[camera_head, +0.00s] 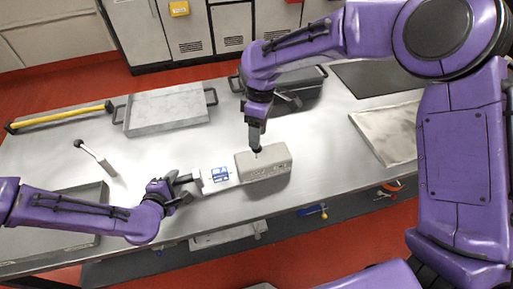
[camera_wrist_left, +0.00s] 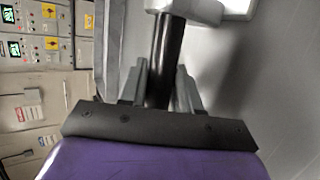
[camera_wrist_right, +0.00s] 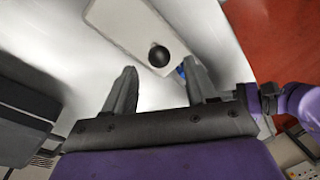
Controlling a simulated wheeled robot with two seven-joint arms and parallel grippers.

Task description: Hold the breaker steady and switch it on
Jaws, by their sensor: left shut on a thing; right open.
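The breaker is a beige box (camera_head: 263,163) lying on the metal table, with a white end piece (camera_head: 216,179) bearing a blue label and a black handle on its left. My left gripper (camera_head: 178,187) is shut on the black handle; the left wrist view shows the dark handle (camera_wrist_left: 165,55) between the fingers. My right gripper (camera_head: 256,143) is open, pointing down over the top of the box. In the right wrist view, a round black knob (camera_wrist_right: 159,56) on the beige box (camera_wrist_right: 125,25) shows between the fingertips. Whether the fingers touch it, I cannot tell.
A grey lidded tray (camera_head: 165,110) with handles stands behind, and a dark case (camera_head: 300,88) behind the right gripper. A black-headed tool (camera_head: 95,155) and a yellow bar (camera_head: 60,117) lie left. A flat plate (camera_head: 388,131) lies right. The table's front edge is near.

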